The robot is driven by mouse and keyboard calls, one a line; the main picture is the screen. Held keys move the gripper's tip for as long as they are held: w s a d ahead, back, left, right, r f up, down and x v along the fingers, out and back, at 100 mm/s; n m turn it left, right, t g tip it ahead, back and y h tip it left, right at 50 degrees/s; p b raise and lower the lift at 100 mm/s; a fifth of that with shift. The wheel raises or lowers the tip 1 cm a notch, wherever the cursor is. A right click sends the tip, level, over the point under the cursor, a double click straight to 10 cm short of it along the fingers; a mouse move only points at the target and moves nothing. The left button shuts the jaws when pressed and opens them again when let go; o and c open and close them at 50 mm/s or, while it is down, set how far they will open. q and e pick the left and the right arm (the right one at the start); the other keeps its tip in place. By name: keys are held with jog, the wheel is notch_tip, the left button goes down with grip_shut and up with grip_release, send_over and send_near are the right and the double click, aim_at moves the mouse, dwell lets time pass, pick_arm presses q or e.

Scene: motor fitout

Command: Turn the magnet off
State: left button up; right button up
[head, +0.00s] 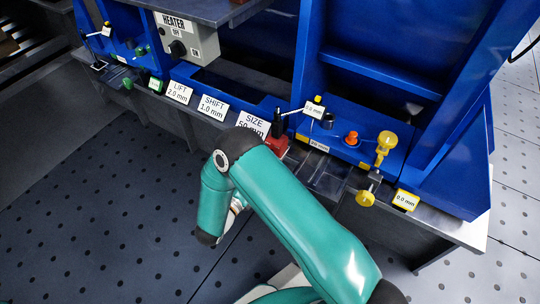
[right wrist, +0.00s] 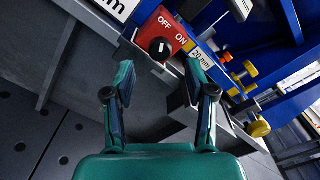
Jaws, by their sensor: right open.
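The magnet switch is a red box (right wrist: 168,34) with white OFF and ON labels and a round black knob (right wrist: 160,49) with a white mark. I cannot tell for sure which label the mark points to. In the head view the red box (head: 278,147) sits on the grey ledge, partly behind my right arm. My right gripper (right wrist: 161,78) is open and empty, its two fingers apart. The knob shows in the gap beyond the fingertips, with no contact visible. My left gripper is not in view.
White signs for lift (head: 179,92), shift (head: 213,107) and size (head: 252,124) stand along the ledge. A grey heater box (head: 188,40) hangs above. Yellow knobs (head: 385,142) and an orange knob (head: 352,138) lie right of the red box. The perforated floor in front is clear.

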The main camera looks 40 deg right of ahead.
jog(key=shift+x, duration=2.15)
jog(key=shift+c, duration=0.2)
